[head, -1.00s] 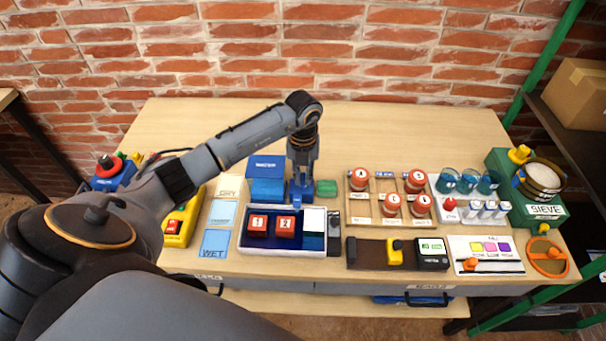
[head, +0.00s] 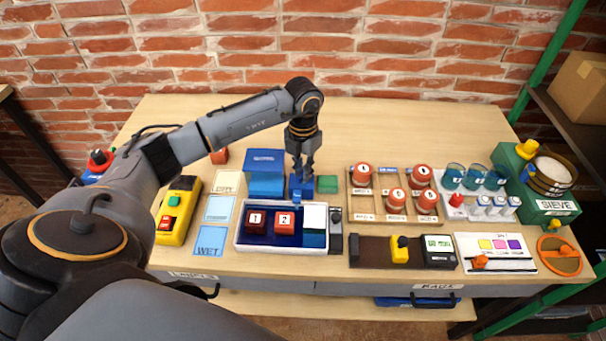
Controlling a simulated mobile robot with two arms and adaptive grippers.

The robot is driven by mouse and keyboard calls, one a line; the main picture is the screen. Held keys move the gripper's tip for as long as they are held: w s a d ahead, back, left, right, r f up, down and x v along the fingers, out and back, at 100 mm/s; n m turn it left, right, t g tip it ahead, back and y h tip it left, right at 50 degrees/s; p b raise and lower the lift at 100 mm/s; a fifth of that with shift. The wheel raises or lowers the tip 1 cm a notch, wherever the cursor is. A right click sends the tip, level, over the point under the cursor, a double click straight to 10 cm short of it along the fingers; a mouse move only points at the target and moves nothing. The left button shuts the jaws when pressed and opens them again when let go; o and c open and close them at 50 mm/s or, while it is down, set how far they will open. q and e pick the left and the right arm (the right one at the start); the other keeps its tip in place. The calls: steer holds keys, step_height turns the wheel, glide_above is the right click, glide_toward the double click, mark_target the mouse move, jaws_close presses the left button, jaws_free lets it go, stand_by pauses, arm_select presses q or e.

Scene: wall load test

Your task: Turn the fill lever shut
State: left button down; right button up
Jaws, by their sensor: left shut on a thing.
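A blue box-shaped unit (head: 265,172) stands at the middle back of the bench. A small blue part (head: 300,188) sits just right of it, low under my gripper. It appears to be the fill lever, but its shape and angle are mostly hidden by the fingers. My left gripper (head: 301,176) points down from above and is shut on this blue part. My right gripper is not in view.
A tray (head: 240,238) with two numbered red cubes is in front. The bench's back strip is clear.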

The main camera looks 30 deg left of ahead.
arm_select(q)
steer(key=m+b, duration=0.4)
steer(key=m, duration=0.2)
steer(key=shift+w, duration=0.1)
steer(key=m+b, duration=0.2)
steer(key=m, duration=0.1)
steer(key=shift+m+b, duration=0.35)
steer(key=shift+m, duration=0.75)
steer(key=shift+r, duration=0.15)
steer(key=c, duration=1.4)
jaws_free()
steer(key=shift+o, duration=0.2)
step_height(320, 180, up, 12)
